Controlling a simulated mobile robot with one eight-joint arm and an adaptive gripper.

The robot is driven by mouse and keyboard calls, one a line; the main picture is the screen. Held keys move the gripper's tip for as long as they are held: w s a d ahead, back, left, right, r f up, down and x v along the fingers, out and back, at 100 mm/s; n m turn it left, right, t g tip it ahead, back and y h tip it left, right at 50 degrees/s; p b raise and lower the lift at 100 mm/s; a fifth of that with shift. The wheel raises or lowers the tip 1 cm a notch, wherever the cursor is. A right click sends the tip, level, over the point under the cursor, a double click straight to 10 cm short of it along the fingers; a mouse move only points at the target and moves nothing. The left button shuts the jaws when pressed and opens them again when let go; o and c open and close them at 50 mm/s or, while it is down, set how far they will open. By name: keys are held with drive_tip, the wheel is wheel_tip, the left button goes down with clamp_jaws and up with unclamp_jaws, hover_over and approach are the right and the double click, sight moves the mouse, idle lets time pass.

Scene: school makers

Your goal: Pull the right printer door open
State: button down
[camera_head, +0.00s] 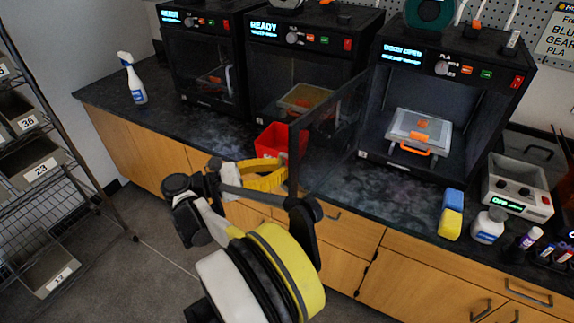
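The right printer (452,62) stands on the black counter, its display lit and its front open. Its dark see-through door (335,135) is swung far out to the left, so the bay is exposed. Inside sits a pale build plate (420,130) with an orange handle and a small orange print. My yellow, white and black arm (285,265) reaches up from the bottom to the door's outer lower edge. My gripper is around that edge, among dark and yellow arm parts. I cannot make out its fingertips, or whether it touches the door.
Two more printers (318,38) with shut doors stand to the left. A red bin (271,140) is close to the open door. A spray bottle (132,80) is far left. Sponges (451,222), a white bottle (488,225) and a grey device (517,190) lie right. Shelving (60,170) stands left.

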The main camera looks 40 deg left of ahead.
drive_tip(key=shift+s, duration=0.15)
drive_tip(key=c, duration=1.5)
unclamp_jaws()
drive_tip(key=shift+s+a, duration=0.1)
drive_tip(key=shift+s, duration=0.1)
drive_tip(key=shift+c, duration=0.2)
drive_tip(key=shift+w, duration=0.15)
drive_tip(key=v, duration=0.7)
drive_tip(key=shift+s, duration=0.2)
drive_tip(key=shift+a, duration=0.1)
